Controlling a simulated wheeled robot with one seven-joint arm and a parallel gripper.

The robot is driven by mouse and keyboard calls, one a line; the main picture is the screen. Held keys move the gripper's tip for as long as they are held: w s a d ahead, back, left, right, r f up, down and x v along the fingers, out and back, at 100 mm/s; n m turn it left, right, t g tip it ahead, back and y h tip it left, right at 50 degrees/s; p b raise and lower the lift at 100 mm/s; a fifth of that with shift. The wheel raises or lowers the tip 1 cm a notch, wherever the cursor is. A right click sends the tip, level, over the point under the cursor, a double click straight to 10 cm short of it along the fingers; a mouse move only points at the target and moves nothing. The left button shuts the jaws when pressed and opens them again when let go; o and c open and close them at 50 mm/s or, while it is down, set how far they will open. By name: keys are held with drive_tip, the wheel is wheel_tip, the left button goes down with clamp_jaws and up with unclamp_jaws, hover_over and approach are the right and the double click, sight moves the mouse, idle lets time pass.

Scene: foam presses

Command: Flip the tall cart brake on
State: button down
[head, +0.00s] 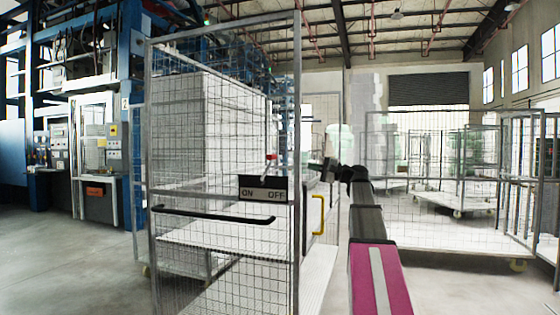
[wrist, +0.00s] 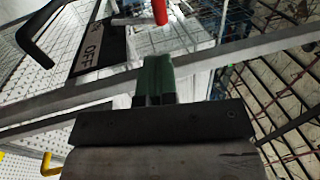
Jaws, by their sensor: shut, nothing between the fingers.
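The tall cart (head: 297,110) is a grey mesh-sided frame standing just ahead. Its black brake plate (head: 263,188) reads ON at left and OFF at right. A small red-tipped brake lever (head: 271,158) shows at the plate's top, toward the OFF side. In the wrist view the plate (wrist: 92,50) shows the word OFF, and the red lever tip (wrist: 160,12) is at the top edge. My gripper (head: 316,164) is just right of the cart's right post. Its green fingers (wrist: 155,80) are shut and empty, apart from the lever.
A black bar handle (head: 215,216) crosses the cart below the plate, and a yellow handle (head: 318,214) is on its right side. White stacked blocks (head: 205,120) stand behind the mesh. Other mesh carts (head: 450,170) stand at the right. The floor at left is clear.

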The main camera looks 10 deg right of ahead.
sight(274, 155)
drive_tip(key=shift+w+a, duration=0.1)
drive_tip(key=x, duration=1.3)
drive_tip(key=shift+w+a+r, duration=0.1)
drive_tip(key=shift+w+a, duration=0.05)
drive_tip(key=shift+a, duration=0.2)
drive_tip(key=shift+r, duration=0.1)
drive_tip(key=shift+w+a+r+g+h, duration=0.3)
drive_tip(key=shift+a+r+h, duration=0.1)
drive_tip(key=shift+a+r, duration=0.1)
drive_tip(key=shift+w+a+r+g+h, duration=0.35)
drive_tip(key=shift+w+a+g+h, duration=0.6)
drive_tip(key=shift+a, duration=1)
drive_tip(key=shift+w+a+r+g+h, duration=0.4)
drive_tip(key=shift+w+a+h, duration=1)
drive_tip(key=shift+a, duration=0.6)
drive_tip(key=shift+w+a+r+g+h, duration=0.35)
drive_tip(key=shift+w+a+g+h, duration=0.6)
drive_tip(key=shift+a, duration=1)
drive_tip(key=shift+w+a+h, duration=0.1)
drive_tip(key=shift+h, duration=0.2)
